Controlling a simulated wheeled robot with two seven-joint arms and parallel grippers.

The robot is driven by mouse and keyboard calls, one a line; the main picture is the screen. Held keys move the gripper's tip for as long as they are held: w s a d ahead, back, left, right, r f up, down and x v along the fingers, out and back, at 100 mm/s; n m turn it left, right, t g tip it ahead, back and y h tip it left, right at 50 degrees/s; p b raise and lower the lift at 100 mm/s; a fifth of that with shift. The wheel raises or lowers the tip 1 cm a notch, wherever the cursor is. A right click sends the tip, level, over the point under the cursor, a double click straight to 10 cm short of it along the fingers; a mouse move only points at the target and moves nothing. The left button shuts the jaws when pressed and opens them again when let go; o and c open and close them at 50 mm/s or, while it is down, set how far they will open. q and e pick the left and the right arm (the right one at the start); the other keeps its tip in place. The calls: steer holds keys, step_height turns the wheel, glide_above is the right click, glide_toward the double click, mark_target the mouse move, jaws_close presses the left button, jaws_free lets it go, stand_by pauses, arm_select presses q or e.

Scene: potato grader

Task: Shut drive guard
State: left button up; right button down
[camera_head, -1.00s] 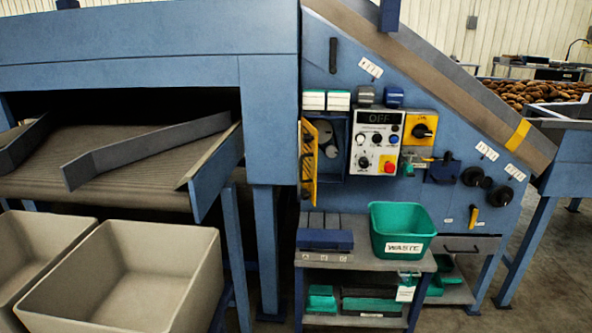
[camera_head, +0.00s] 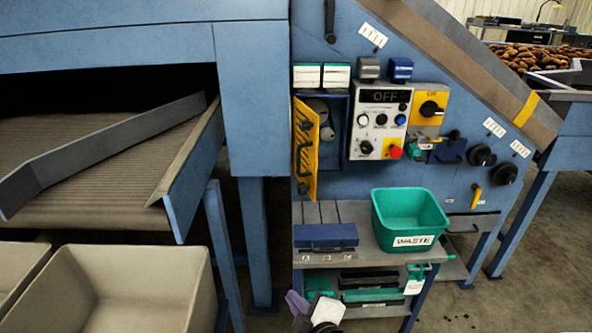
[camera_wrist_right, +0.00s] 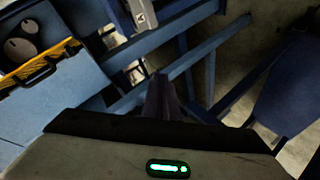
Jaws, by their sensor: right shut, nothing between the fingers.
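The drive guard (camera_head: 306,148) is a yellow panel with a black handle, standing open at the left side of a dark recess (camera_head: 335,125) in the blue machine. Round pulley parts show inside the recess. In the right wrist view the guard (camera_wrist_right: 38,68) shows edge-on at the upper left, with the round parts beyond it. My right gripper (camera_head: 298,303) is at the bottom edge of the head view, well below the guard and not touching it. It is shut and empty; its dark fingers (camera_wrist_right: 162,98) also show in the wrist view. My left gripper is out of view.
Right of the recess is a control panel (camera_head: 381,120) with knobs and a red button. Below, a shelf cart (camera_head: 350,212) holds a green waste bin (camera_head: 410,222) and a blue box (camera_head: 326,236). Beige crates (camera_head: 125,262) stand at the lower left.

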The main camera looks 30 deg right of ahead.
steer(key=w+d+r+n+t+h, duration=0.25)
steer(key=w+d+r, duration=0.2)
steer(key=r, duration=0.55)
steer(key=w+d+r+n+t+h, duration=0.1)
steer(key=w+d+r+n+h, duration=0.2)
steer(key=w+r, duration=0.45)
arm_select(q)
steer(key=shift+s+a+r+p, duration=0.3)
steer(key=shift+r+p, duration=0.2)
steer(key=shift+p, duration=0.4)
arm_select(e)
steer(key=w+d+r+m, duration=0.1)
steer(key=w+d, duration=0.4)
steer(key=d, duration=0.3)
steer(key=shift+w+d+r, duration=0.15)
steer(key=shift+w+d, duration=0.1)
steer(key=shift+w, duration=0.15)
steer(key=shift+m, duration=0.25)
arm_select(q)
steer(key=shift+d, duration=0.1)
arm_select(e)
steer(key=shift+d+t, duration=0.1)
steer(key=shift+t, duration=0.15)
